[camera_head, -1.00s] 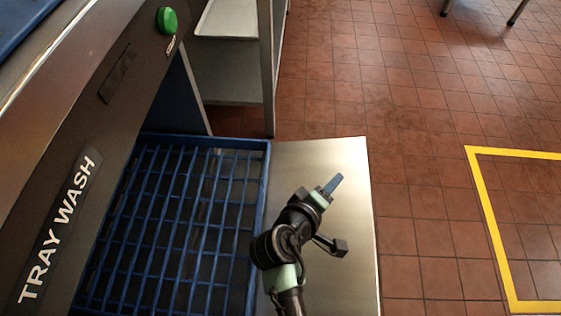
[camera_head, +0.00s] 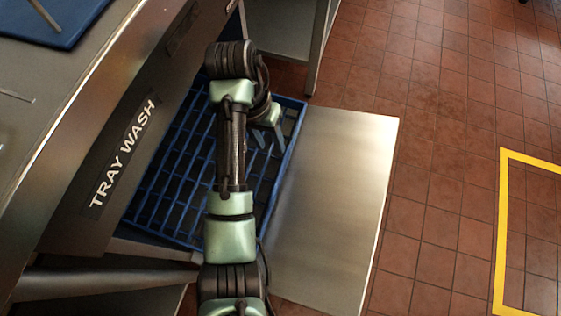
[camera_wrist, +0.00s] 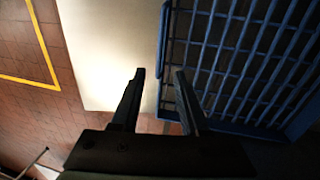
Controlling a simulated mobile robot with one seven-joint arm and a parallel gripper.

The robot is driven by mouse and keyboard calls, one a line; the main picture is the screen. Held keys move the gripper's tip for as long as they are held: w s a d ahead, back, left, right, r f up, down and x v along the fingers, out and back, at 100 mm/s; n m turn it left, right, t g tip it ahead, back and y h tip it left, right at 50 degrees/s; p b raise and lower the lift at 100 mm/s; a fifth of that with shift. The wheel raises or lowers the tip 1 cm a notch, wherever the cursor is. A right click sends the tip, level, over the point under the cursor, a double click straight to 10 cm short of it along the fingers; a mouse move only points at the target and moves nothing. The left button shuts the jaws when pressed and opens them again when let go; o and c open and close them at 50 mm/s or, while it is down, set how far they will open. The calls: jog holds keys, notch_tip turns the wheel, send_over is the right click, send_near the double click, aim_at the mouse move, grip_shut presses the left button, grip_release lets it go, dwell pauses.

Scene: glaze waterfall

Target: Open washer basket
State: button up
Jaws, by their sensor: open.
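The blue wire-grid washer basket (camera_head: 287,153) lies beneath the TRAY WASH front, with the flat steel panel (camera_head: 340,190) along its right side. My gripper (camera_head: 268,138) hangs over the basket near its right rim. My forearm crosses above the basket and hides part of its grid. In the wrist view my gripper (camera_wrist: 160,74) is open and empty. Its two fingers appear on either side of the line where the steel panel (camera_wrist: 110,50) meets the basket rim (camera_wrist: 165,40). I cannot tell whether the fingers touch the rim.
The dark TRAY WASH front (camera_head: 125,150) stands left of the basket. A steel shelf unit (camera_head: 290,45) is behind it. The red tiled floor (camera_head: 440,150) to the right is open, with a yellow floor marking (camera_head: 503,230).

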aim_at(281, 167)
jog(key=f+b, duration=0.2)
jog(key=f, duration=0.1)
jog(key=d+f+b, duration=0.1)
jog(key=f+b, duration=0.1)
jog(key=f, duration=0.2)
jog(key=d+f+b, duration=0.1)
jog(key=f+b, duration=0.1)
jog(key=f, duration=0.1)
jog(key=shift+s+f+b, duration=0.3)
jog(key=shift+s+f, duration=0.05)
grip_shut()
dwell(0.8)
